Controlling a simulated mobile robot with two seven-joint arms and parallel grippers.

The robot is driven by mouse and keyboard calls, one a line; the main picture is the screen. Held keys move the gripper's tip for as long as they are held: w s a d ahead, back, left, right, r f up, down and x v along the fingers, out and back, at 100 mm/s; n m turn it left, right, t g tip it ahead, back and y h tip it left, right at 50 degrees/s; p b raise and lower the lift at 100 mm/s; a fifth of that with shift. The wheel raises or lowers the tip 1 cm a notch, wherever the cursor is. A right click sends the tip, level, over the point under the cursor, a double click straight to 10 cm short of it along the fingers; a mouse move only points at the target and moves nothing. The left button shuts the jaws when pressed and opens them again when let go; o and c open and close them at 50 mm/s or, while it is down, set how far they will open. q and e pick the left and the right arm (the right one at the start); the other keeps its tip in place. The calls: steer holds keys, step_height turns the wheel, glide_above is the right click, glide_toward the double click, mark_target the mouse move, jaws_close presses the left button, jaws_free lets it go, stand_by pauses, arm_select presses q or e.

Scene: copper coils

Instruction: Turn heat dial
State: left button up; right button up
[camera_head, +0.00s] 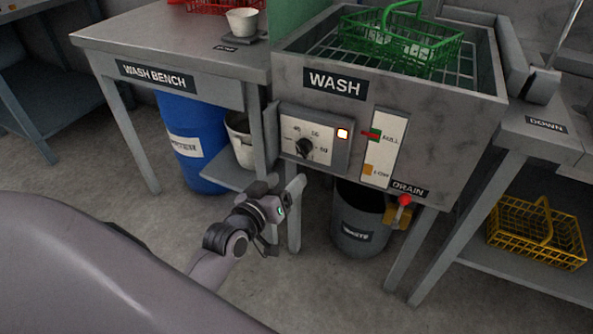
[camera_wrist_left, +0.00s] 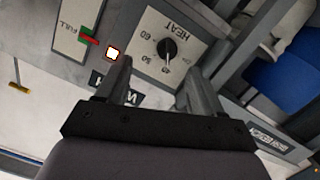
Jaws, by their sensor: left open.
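The heat dial (camera_head: 304,147) is a black knob on a pale panel with printed numbers, on the front of the grey wash tank (camera_head: 420,125). In the left wrist view the dial (camera_wrist_left: 168,46) shows beyond the fingers, under the word HEAT, and its light pointer line appears to face the 40 mark. My left gripper (camera_head: 283,186) is open and empty, below and to the left of the dial in the head view. In the left wrist view its two fingers (camera_wrist_left: 154,80) stand apart, with a gap between them and the dial. My right gripper is not in view.
A lit indicator (camera_head: 342,133) sits right of the dial, beside a level gauge (camera_head: 383,148). The red-knobbed drain valve (camera_head: 404,200) and a grey waste bin (camera_head: 358,222) are below. The wash bench (camera_head: 170,50) and blue barrel (camera_head: 190,140) are left. A green basket (camera_head: 400,42) sits in the tank.

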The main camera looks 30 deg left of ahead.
mark_target(298, 147)
arm_select(q)
steer(key=shift+w+a+r+n+t+y+b, duration=0.1)
steer(key=shift+w+a+n+t+y+b, duration=0.15)
steer(key=shift+w+a+n+b, duration=1.05)
steer(key=shift+w+d+m+t+y+b, duration=0.15)
steer(key=shift+w+d+m+t+b, duration=0.4)
steer(key=shift+w, duration=1.9)
steer(key=shift+w+a+r+n+t+y+b, duration=0.15)
steer(key=shift+w+a+n+b, duration=0.7)
steer(key=shift+w, duration=1)
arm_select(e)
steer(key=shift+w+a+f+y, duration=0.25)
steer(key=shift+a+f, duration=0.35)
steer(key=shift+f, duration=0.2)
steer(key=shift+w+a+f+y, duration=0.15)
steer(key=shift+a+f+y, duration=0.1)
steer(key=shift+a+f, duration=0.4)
arm_select(q)
steer(key=shift+d+f+m, duration=0.1)
steer(key=shift+m, duration=0.2)
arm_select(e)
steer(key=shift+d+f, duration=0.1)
arm_select(q)
steer(key=c, duration=1)
